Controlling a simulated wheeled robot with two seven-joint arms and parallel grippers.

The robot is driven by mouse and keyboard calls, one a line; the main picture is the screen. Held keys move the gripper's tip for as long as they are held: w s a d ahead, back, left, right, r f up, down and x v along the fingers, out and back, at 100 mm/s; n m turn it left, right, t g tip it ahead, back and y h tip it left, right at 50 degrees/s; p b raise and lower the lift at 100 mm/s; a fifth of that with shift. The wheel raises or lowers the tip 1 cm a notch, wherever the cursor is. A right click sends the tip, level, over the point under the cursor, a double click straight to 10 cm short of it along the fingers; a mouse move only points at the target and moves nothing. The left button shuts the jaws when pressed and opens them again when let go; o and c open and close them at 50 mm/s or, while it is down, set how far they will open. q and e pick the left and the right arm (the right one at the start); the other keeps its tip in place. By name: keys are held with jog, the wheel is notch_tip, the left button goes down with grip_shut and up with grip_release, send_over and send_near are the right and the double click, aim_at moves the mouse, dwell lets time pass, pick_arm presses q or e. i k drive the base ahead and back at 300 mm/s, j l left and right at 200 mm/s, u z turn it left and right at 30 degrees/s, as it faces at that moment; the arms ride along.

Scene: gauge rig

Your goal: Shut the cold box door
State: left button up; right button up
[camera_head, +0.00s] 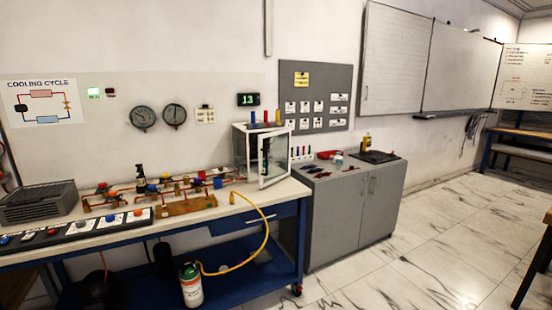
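The cold box (240,147) is a small white cabinet at the right end of the workbench, against the wall. Its door (274,158) has a white frame and a glass pane. The door stands open, swung out toward the front right. A dark item shows behind the glass, too unclear to name. Neither of my grippers shows in the head view.
The blue workbench (272,228) carries pipework, valves and a grey finned unit (38,203). A yellow hose (266,232) loops over its front edge to a gas cylinder (191,285). A grey cabinet (345,217) stands right of it. The marble floor (430,250) at right is clear.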

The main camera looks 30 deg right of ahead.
aim_at(260, 137)
jog(key=i+l, duration=0.15)
jog(key=l, duration=0.15)
jog(key=i+l+u, duration=0.1)
jog(key=l, duration=0.25)
jog(key=i+l, duration=0.2)
jog(key=l, duration=0.15)
jog(key=i+l+u, duration=0.1)
jog(key=l, duration=0.2)
jog(key=i+l, duration=0.2)
jog(key=l, duration=0.15)
jog(key=i+l+u, duration=0.1)
jog(key=l, duration=0.25)
